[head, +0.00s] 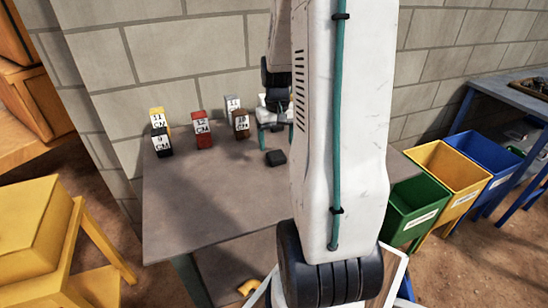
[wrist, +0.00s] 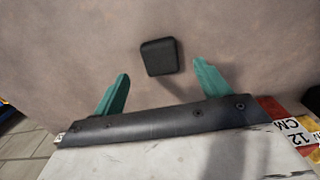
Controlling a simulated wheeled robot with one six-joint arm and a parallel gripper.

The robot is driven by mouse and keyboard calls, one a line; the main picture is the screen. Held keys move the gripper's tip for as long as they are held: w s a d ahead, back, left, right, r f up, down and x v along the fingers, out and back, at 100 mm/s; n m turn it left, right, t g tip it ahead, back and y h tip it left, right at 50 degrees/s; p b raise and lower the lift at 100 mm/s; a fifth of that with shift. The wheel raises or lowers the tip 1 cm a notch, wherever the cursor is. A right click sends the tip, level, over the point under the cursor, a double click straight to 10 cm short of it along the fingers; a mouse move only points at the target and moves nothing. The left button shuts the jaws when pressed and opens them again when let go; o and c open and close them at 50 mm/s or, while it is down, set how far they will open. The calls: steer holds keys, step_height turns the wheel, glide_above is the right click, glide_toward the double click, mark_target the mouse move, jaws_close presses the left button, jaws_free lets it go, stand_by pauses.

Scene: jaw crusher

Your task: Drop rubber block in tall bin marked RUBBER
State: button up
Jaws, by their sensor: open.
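A small black block (head: 276,158), which looks like the rubber block, lies flat on the grey-brown table (head: 190,215). It also shows in the wrist view (wrist: 159,57), just beyond the fingertips and roughly midway between them. My gripper (head: 274,128) has teal fingers spread apart with nothing between them; the wrist view shows both fingers (wrist: 160,80). Tall bins stand to the right of the table: a green bin (head: 414,208), a yellow bin (head: 452,172) and a blue bin (head: 487,152). Their labels are too small to read, so I cannot tell which is marked RUBBER.
Marked blocks stand at the table's back: black (head: 162,145), yellow (head: 157,117), red (head: 203,130), brown (head: 240,123) and grey (head: 233,103). The red one is near my gripper in the wrist view. A block wall is behind. The table's front left is clear.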

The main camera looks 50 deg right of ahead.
mark_target(276, 155)
step_height(276, 155, down, 5)
steer(key=shift+w+f, duration=0.1)
steer(key=shift+f, duration=0.05)
steer(key=c, duration=1.2)
